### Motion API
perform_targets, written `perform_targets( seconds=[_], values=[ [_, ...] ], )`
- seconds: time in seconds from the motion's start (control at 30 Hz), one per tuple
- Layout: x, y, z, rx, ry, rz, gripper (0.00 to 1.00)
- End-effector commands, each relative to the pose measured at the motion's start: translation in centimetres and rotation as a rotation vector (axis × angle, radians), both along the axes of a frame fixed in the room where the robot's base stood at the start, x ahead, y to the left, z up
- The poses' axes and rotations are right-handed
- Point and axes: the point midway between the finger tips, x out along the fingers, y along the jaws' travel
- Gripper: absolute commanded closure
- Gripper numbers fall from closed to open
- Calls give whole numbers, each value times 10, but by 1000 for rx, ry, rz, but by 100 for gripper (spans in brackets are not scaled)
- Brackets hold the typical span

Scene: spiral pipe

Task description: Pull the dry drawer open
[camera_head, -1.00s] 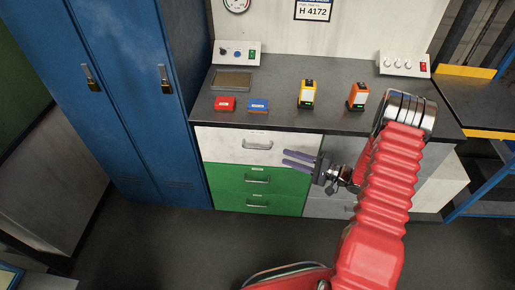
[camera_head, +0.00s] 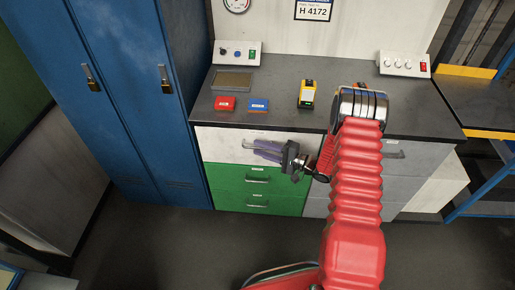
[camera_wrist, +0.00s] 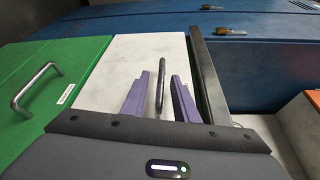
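The white top-left drawer (camera_head: 222,146) is shut under the bench top; I cannot read a label naming any drawer as dry. Its metal bar handle (camera_head: 246,144) is partly hidden by my gripper (camera_head: 256,148). In the wrist view, the white drawer front (camera_wrist: 120,58) lies ahead, and its handle (camera_wrist: 160,84) stands between the two purple fingers of my gripper (camera_wrist: 161,76). The fingers are apart, one on each side of the handle, with a visible gap to it on both sides.
Green drawers (camera_head: 230,177) lie below and grey drawers (camera_head: 400,165) to the right, partly behind my arm. A blue locker (camera_head: 130,90) stands close on the left.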

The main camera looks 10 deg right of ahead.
Motion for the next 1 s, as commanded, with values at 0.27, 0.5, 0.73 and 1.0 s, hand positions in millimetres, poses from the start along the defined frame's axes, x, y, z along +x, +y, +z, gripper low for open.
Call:
perform_targets(
  seconds=[0.27, 0.5, 0.73, 1.0],
  values=[
    [10, 12, -1, 0, 0, 0, 73],
    [10, 11, -1, 0, 0, -1, 75],
    [9, 11, -1, 0, 0, 0, 91],
    [9, 11, -2, 0, 1, -1, 100]
  ],
)
